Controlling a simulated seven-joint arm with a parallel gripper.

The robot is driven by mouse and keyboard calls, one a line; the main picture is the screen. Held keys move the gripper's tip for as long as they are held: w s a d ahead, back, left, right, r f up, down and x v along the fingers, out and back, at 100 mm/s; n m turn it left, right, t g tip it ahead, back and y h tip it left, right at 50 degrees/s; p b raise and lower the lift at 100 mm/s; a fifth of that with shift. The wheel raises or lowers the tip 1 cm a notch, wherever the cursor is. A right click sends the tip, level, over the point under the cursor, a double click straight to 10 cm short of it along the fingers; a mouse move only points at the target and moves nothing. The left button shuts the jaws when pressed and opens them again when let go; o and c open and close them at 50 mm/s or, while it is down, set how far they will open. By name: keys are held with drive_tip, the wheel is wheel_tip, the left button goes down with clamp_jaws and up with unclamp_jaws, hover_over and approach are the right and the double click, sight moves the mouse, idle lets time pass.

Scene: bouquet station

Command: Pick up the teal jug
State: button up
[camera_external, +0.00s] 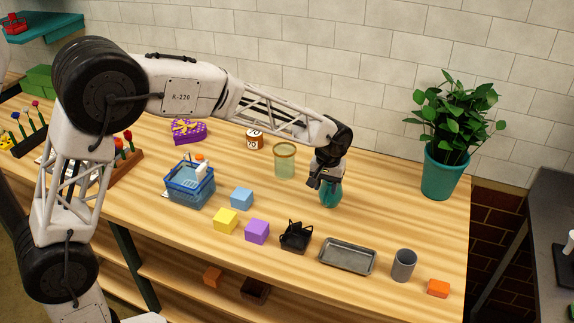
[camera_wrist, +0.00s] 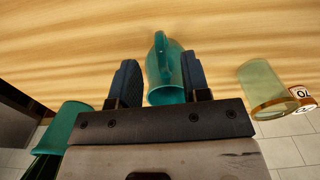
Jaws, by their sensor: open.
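The teal jug (camera_external: 331,191) stands on the wooden table, right of the middle, directly below my gripper (camera_external: 322,184). My gripper partly hides its upper part in the external view. In the wrist view the teal jug (camera_wrist: 163,70) shows between the two dark fingers of my gripper (camera_wrist: 157,80), closer to the right finger. A gap shows between the jug and the left finger. Whether the right finger touches the jug, I cannot tell. The jaws are open.
A green glass (camera_external: 284,162) stands behind and left of the jug. A grey metal tray (camera_external: 347,257), a grey cup (camera_external: 403,265) and a black holder (camera_external: 295,237) are in front. A potted plant (camera_external: 440,174) stands to the right. The table between jug and plant is clear.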

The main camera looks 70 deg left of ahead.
sight(326, 195)
drive_tip(key=shift+f, duration=0.25)
drive_tip(key=shift+w+a+f, duration=0.1)
drive_tip(key=shift+w+f, duration=0.05)
drive_tip(key=shift+f, duration=2.4)
clamp_jaws()
